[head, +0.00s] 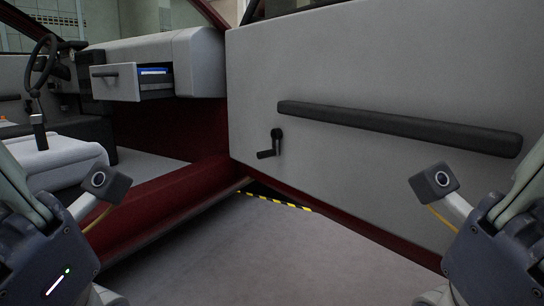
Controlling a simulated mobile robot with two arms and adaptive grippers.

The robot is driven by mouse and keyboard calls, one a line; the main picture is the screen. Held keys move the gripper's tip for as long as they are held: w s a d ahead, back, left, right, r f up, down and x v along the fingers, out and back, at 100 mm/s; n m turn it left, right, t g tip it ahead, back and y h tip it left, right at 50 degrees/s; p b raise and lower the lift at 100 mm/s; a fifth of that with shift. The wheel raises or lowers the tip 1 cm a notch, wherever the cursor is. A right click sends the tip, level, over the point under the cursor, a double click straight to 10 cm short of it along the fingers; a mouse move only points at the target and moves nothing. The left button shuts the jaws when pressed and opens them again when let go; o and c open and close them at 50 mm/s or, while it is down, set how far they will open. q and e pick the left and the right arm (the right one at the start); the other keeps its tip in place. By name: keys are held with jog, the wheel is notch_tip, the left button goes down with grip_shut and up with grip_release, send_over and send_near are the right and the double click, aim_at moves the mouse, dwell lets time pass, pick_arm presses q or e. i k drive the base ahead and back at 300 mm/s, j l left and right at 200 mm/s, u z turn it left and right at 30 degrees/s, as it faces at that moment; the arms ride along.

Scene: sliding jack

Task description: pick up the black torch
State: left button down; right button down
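I cannot make out a black torch for certain in the head view. A small dark upright object (39,132) stands at the pale car seat (55,156) on the left; I cannot tell what it is. An open drawer (114,82) in the grey dashboard holds something blue (153,71) at its top; the rest of its contents are hidden. My left and right forearms come in at the lower corners, each with a small camera block. The fingers of both grippers are out of view below the frame, so their state does not show.
The open car door (370,90), with a long dark armrest (400,126) and a window crank (270,146), fills the right. A red sill (150,205) runs across the lower left. Grey floor (270,255) with a yellow-black strip (275,201) lies clear between.

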aim_at(37, 121)
jog(key=u, duration=1.3)
